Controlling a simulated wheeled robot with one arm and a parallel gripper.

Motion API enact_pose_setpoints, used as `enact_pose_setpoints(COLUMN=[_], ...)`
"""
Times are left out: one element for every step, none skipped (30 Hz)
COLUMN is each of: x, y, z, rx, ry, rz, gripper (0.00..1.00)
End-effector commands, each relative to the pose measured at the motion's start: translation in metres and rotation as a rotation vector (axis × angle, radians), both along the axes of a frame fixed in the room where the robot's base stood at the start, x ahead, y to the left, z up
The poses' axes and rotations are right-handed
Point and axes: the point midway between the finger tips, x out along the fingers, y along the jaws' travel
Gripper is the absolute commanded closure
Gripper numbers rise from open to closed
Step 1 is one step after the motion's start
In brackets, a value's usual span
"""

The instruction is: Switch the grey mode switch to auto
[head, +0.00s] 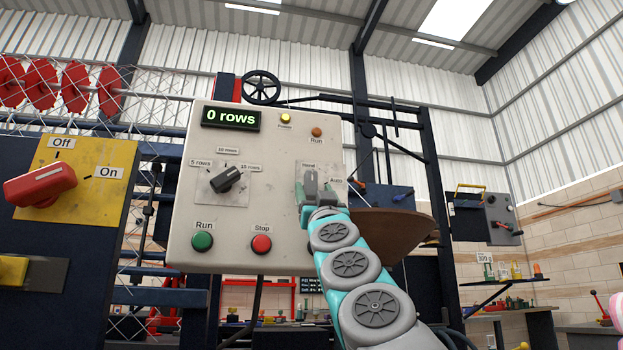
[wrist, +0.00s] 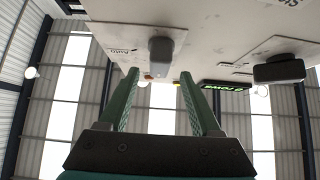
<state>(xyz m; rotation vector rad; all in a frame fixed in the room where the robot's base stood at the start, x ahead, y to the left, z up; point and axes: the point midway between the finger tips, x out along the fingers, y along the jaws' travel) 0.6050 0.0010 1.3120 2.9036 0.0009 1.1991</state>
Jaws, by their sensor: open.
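The grey mode switch (head: 311,182) is on the right side of the pale control panel (head: 270,150). Its knob looks upright, towards a small label above it, with the Auto label (head: 336,181) to its upper right. In the wrist view the grey switch (wrist: 161,54) shows just beyond the fingertips, between their lines. My gripper (head: 316,196) is in front of the switch, with green fingers apart and nothing held. In the wrist view my gripper (wrist: 160,78) is open. Whether the fingertips overlap the knob's sides is hard to tell.
The panel also carries a black rows selector (head: 226,179), a green Run button (head: 202,241), a red Stop button (head: 261,244) and a "0 rows" display (head: 231,118). A red power handle (head: 40,185) on a yellow plate stands left. A brown curved part (head: 385,224) lies right of my arm.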

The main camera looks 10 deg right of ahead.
Motion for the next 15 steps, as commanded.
enact_pose_setpoints(x=[0.003, 0.005, 0.009, 0.011, 0.013, 0.015, 0.017, 0.019, 0.021, 0.023, 0.024, 0.026, 0.027, 0.028, 0.029], y=[-0.001, -0.002, -0.001, 0.000, 0.000, 0.000, 0.000, 0.000, 0.000, 0.000, 0.000, 0.000, 0.000, 0.000, 0.000], z=[0.008, 0.011, 0.013, 0.014, 0.016, 0.019, 0.022, 0.024, 0.026, 0.028, 0.029, 0.030, 0.031, 0.032, 0.033], rx=[0.003, 0.004, 0.003, 0.002, 0.001, 0.000, 0.000, 0.001, 0.001, 0.001, 0.001, 0.001, 0.001, 0.001, 0.001], ry=[-0.002, -0.002, -0.001, -0.001, -0.001, -0.003, -0.002, -0.001, -0.001, -0.001, -0.001, -0.002, -0.002, -0.003, -0.002], rz=[-0.003, -0.004, -0.003, -0.002, -0.003, -0.003, -0.003, -0.002, -0.001, -0.001, -0.001, -0.002, -0.003, -0.004, -0.004], gripper=[0.35, 0.35, 0.35, 0.35, 0.35, 0.35, 0.35, 0.35, 0.35, 0.35, 0.35, 0.35, 0.35, 0.35, 0.35])
